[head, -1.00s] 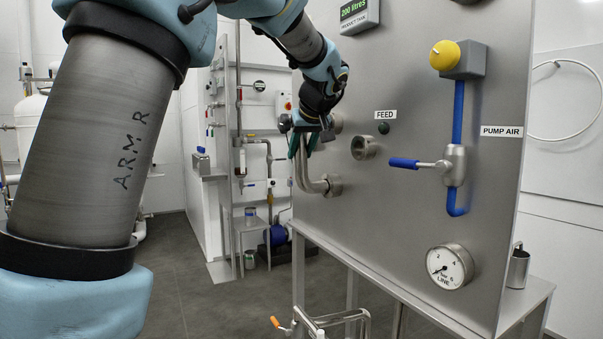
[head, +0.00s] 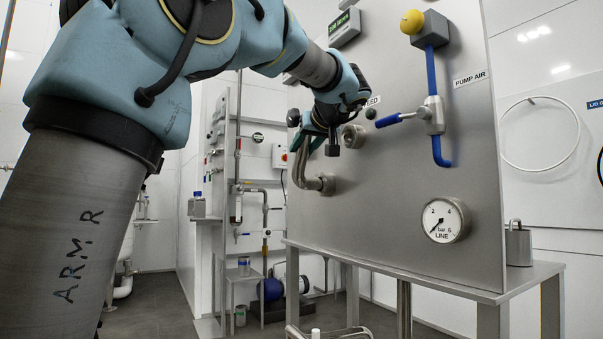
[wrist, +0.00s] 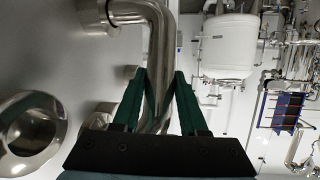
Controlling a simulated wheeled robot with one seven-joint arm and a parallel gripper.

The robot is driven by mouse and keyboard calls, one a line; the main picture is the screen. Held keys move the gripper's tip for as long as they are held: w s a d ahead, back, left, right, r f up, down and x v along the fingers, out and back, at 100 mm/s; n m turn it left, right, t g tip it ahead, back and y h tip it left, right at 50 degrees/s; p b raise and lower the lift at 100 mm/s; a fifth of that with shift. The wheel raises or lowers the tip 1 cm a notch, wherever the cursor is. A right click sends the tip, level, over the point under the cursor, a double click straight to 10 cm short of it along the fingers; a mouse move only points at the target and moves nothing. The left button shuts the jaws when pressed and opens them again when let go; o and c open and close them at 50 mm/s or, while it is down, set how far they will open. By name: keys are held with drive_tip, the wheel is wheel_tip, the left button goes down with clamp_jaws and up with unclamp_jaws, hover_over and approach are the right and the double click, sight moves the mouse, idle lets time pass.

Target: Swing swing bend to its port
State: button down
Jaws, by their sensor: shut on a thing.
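The swing bend (head: 303,164) is a bright steel bent pipe on the upright steel panel, joined at its lower end to a fitting (head: 327,184). It leans up and to the right. My gripper (head: 318,132) is shut on its upper part. In the wrist view the two green fingers (wrist: 161,80) stand on either side of the bend (wrist: 159,45). An open round port (head: 353,136) sits just right of my gripper, near the partly hidden FEED label. A large open port (wrist: 30,132) shows at left in the wrist view. The bend's free end is hidden by my gripper.
Right of the port are a blue-handled valve (head: 432,115) on a blue pipe, a yellow knob (head: 412,22) and a LINE gauge (head: 444,220). A steel table (head: 480,285) stands under the panel. Open floor lies to the left.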

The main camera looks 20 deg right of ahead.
sight(306, 155)
drive_tip(key=shift+s+d+f+t+b, duration=0.15)
drive_tip(key=shift+s+f+t+b, duration=0.6)
drive_tip(key=shift+b, duration=2.65)
drive_tip(key=shift+s+d+f+t+b, duration=0.15)
drive_tip(key=shift+s+f+t+b, duration=0.55)
drive_tip(key=shift+b, duration=2.7)
drive_tip(key=t+b, duration=0.1)
drive_tip(key=b, duration=0.1)
drive_tip(key=shift+f+m+b, duration=0.1)
drive_tip(key=shift+m+b, duration=0.2)
drive_tip(key=shift+s+t+b, duration=0.15)
drive_tip(key=shift+t+b, duration=0.2)
drive_tip(key=shift+b, duration=0.15)
drive_tip(key=shift+r, duration=0.2)
drive_tip(key=shift+c, duration=2.2)
unclamp_jaws()
drive_tip(key=s, duration=1)
drive_tip(key=shift+s+d+f, duration=0.25)
drive_tip(key=shift+s+f, duration=0.1)
drive_tip(key=shift+f, duration=0.1)
